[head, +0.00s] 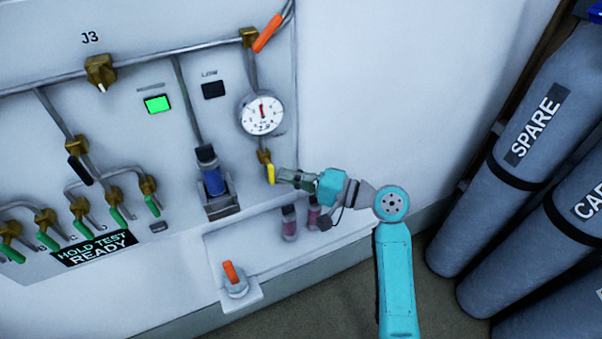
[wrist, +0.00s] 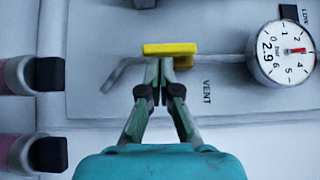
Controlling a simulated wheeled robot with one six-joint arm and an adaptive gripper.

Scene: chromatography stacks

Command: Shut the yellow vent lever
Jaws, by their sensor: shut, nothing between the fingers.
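The yellow vent lever (head: 270,173) hangs down from a brass valve (head: 264,156) below the round gauge. It lies roughly in line with the pipe. In the wrist view the yellow lever (wrist: 170,49) runs across, beside the word VENT. My gripper (head: 281,175) is just right of the lever in the head view. In the wrist view my gripper (wrist: 160,64) is shut and empty, its fingertips right at the lever's near side. I cannot tell whether they touch it.
The gauge (wrist: 282,54) reads 2.9 bar. Pink vials (head: 289,222) sit below my gripper. Orange levers (head: 267,33) are above and below. Green-handled valves and a HOLD TEST READY sign (head: 93,248) are at left; grey cylinders (head: 510,165) at right.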

